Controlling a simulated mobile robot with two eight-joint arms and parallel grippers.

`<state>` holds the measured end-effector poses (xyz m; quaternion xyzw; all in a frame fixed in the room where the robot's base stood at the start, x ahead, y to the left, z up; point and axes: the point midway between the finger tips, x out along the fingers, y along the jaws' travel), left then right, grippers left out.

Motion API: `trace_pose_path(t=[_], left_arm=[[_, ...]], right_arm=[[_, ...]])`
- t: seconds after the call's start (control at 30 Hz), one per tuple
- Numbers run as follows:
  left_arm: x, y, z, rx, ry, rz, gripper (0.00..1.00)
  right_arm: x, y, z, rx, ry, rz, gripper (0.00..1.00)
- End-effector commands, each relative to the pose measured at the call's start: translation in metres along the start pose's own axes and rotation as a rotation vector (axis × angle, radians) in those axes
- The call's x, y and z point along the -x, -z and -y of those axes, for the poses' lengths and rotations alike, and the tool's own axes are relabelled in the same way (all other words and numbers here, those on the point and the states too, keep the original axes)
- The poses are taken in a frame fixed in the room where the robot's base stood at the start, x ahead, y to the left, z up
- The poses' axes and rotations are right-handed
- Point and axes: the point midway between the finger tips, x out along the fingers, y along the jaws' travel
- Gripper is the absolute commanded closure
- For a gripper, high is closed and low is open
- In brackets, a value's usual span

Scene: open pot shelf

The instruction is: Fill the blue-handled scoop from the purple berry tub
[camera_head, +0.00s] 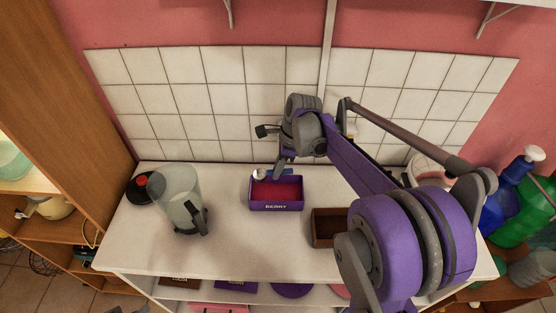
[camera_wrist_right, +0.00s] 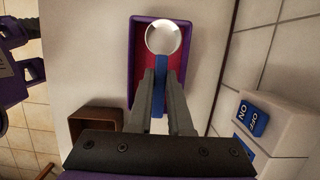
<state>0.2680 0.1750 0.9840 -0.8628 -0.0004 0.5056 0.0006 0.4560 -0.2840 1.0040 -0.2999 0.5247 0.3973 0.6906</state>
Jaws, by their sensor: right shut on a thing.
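The purple berry tub (camera_head: 276,207), labelled BERRY, stands on the white counter with red contents inside. It also shows in the right wrist view (camera_wrist_right: 134,62). My right gripper (camera_head: 279,168) is above the tub's back edge. Its fingers (camera_wrist_right: 161,88) are shut on the blue handle (camera_wrist_right: 160,72) of the scoop. The scoop's round pale bowl (camera_wrist_right: 166,37) is over the tub's end in the wrist view and shows no red in it. In the head view the bowl (camera_head: 258,174) is at the tub's back left corner. Whether it touches the tub is unclear. My left gripper is not seen.
A clear jug with a dark handle (camera_head: 178,198) stands left of the tub. A brown open box (camera_head: 325,228) is to the right, partly behind my right arm. A tiled wall (camera_head: 225,100) closes off the back. The front middle of the counter is free.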

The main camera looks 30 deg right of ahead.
Motion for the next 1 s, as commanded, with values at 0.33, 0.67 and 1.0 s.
trace_pose_path(t=[0.33,0.67,1.0], left_arm=[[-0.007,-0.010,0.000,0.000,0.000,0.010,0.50],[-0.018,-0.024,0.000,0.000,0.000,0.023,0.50],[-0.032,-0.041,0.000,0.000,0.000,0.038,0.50]], right_arm=[[-0.015,0.004,-0.001,0.000,-0.002,-0.001,1.00],[-0.040,0.012,-0.001,0.000,-0.002,-0.001,1.00],[-0.067,0.019,-0.001,0.000,-0.002,-0.001,1.00]])
